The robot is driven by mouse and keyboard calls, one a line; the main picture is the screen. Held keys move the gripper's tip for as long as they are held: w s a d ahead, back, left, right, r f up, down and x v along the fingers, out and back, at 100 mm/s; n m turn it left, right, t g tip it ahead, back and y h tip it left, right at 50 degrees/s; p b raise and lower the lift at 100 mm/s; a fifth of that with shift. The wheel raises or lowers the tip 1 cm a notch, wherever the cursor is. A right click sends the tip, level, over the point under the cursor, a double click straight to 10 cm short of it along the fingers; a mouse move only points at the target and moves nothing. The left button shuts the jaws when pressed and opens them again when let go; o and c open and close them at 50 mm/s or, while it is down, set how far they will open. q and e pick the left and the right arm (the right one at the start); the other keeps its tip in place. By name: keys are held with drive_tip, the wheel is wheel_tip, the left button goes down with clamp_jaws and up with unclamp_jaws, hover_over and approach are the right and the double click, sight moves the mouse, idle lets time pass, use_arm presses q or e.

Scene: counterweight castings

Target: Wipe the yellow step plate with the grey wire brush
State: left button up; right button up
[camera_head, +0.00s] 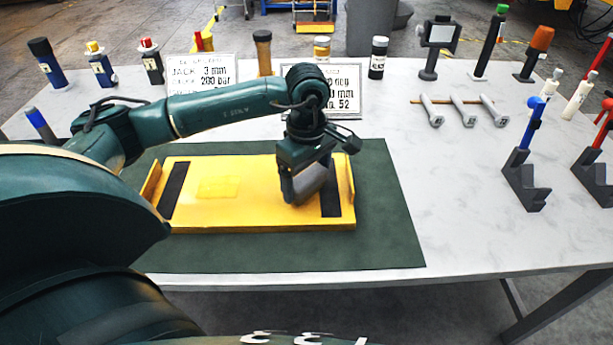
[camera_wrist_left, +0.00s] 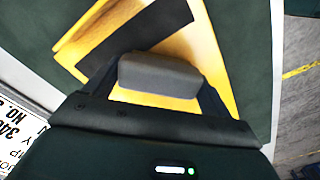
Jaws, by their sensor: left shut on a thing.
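The yellow step plate (camera_head: 240,207) lies on a dark green mat, with a raised lip at each end and a black strip near each end. A paler patch shows on its left part. My left gripper (camera_head: 298,190) is over the right part of the plate, pointing down, shut on the grey wire brush (camera_head: 312,184). In the left wrist view the grey block of the brush (camera_wrist_left: 158,75) sits between the fingers, above the yellow surface beside a black strip. The brush's underside is hidden, so I cannot tell whether it touches the plate. My right gripper is not in view.
The green mat (camera_head: 390,215) has bare room right of the plate. Two printed signs (camera_head: 200,72) stand behind it, with several bottles along the back. Several bolts (camera_head: 465,108) lie on a rod at right. Dark stands with blue and red tools (camera_head: 525,170) stand at the far right.

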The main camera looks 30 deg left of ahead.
use_arm(q)
wheel_tip(320, 180, up, 3)
drive_tip(key=shift+f, duration=0.2)
drive_tip(key=shift+s+a+r+p, duration=0.2)
drive_tip(key=shift+r+p, duration=0.1)
drive_tip(key=shift+p, duration=0.1)
drive_tip(key=shift+r, duration=0.45)
drive_tip(key=shift+w+r+p, duration=0.1)
drive_tip(key=shift+r+p, duration=0.55)
drive_tip(key=shift+r, duration=0.05)
drive_tip(key=shift+r+p, duration=0.7)
drive_tip(key=shift+r, duration=0.6)
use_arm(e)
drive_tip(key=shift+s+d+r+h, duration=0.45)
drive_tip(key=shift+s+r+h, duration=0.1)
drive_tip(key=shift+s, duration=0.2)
